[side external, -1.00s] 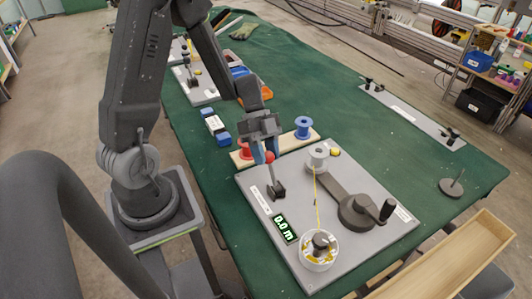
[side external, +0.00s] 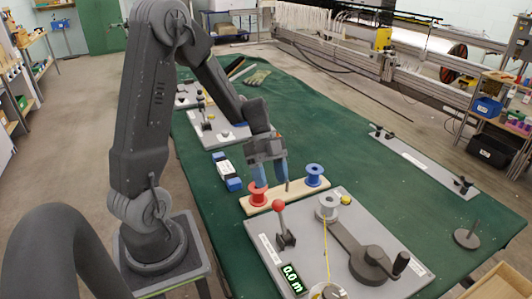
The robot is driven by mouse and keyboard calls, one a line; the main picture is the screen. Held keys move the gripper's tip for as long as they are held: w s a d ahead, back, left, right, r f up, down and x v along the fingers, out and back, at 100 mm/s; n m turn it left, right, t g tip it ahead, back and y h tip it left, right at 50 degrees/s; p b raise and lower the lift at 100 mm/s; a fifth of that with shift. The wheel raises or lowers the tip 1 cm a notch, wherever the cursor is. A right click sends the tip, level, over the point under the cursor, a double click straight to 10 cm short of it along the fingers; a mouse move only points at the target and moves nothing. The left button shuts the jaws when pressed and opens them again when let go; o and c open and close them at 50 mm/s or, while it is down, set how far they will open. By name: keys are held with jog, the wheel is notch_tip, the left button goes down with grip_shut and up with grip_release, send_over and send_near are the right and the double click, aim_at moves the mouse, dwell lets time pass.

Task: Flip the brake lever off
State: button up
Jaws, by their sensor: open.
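The brake lever has a red ball knob (side external: 278,204) on a thin shaft above a dark base (side external: 286,240), on the left part of a grey board (side external: 318,250). The lever stands close to upright, leaning slightly left in the picture. My gripper (side external: 269,184) has two blue fingers, spread apart with nothing seen between them. It hangs beyond the lever, over the wooden spool rack, clear of the red knob. The exact height of the fingertips above the rack is hard to tell.
The wooden rack (side external: 297,193) holds a red spool (side external: 258,193) and a blue spool (side external: 314,175). The board also carries a grey spool (side external: 327,205), a crank (side external: 370,264) and a display reading 0.0 m (side external: 292,279).

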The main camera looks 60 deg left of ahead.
jog(key=v, duration=0.7)
jog(key=shift+r, duration=0.2)
jog(key=shift+a, duration=0.1)
jog(key=s+d+r+n+t+y, duration=0.3)
jog(key=s+d+r+n+y, duration=0.1)
jog(key=d+n, duration=0.3)
jog(key=s+d+r+n+t+y, duration=0.3)
jog(key=s+d+r+n, duration=0.2)
jog(key=s+d+n, duration=0.1)
jog(key=shift+d+n+y, duration=0.4)
jog(key=shift+d+n, duration=0.5)
jog(key=shift+n, duration=0.2)
